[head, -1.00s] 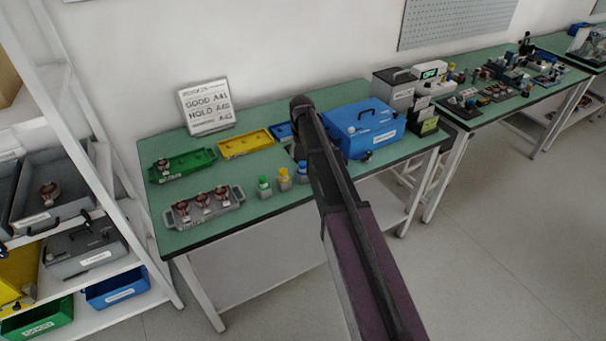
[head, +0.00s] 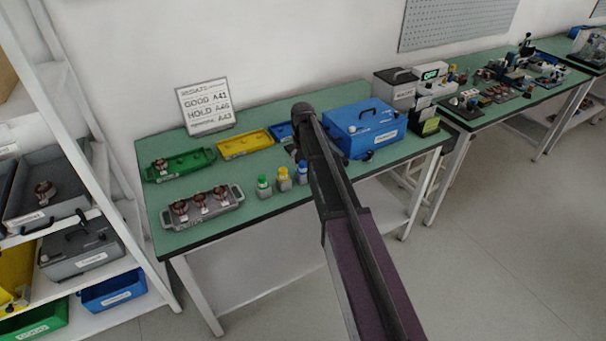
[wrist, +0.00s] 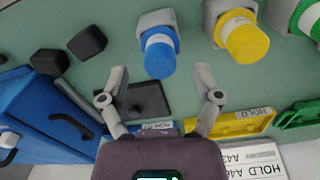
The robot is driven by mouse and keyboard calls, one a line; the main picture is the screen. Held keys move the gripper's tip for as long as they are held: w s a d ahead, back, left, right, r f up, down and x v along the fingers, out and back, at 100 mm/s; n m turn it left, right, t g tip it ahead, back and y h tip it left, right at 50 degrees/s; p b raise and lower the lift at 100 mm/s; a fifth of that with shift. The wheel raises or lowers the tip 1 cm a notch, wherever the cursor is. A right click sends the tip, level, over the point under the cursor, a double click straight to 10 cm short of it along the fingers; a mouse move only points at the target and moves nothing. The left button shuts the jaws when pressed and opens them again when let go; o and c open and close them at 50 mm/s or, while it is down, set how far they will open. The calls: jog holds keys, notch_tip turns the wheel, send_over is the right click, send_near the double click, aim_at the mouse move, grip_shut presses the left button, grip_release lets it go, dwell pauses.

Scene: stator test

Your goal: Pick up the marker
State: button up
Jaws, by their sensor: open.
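Three marker-like pieces with coloured caps in grey square holders stand on the green table. In the head view they are green-capped (head: 263,187), yellow-capped (head: 284,179) and blue-capped (head: 302,172), the last beside my arm. In the wrist view the blue-capped one (wrist: 159,55) is just beyond my open, empty gripper (wrist: 161,75), roughly centred between the fingertips. The yellow-capped one (wrist: 245,38) is to its right, and the green-capped one (wrist: 309,18) is cut off at the edge. My gripper's fingers are hidden in the head view.
A blue case (head: 364,128) stands right of my arm. A grey tray (head: 205,208) with copper parts, a green tray (head: 181,166), a yellow tray (head: 245,143) and a sign (head: 205,106) are on the left. Dark blocks (wrist: 87,42) lie near the gripper in the wrist view.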

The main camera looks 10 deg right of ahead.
jog(key=shift+f+b, duration=0.85)
jog(key=shift+f, duration=0.3)
grip_shut()
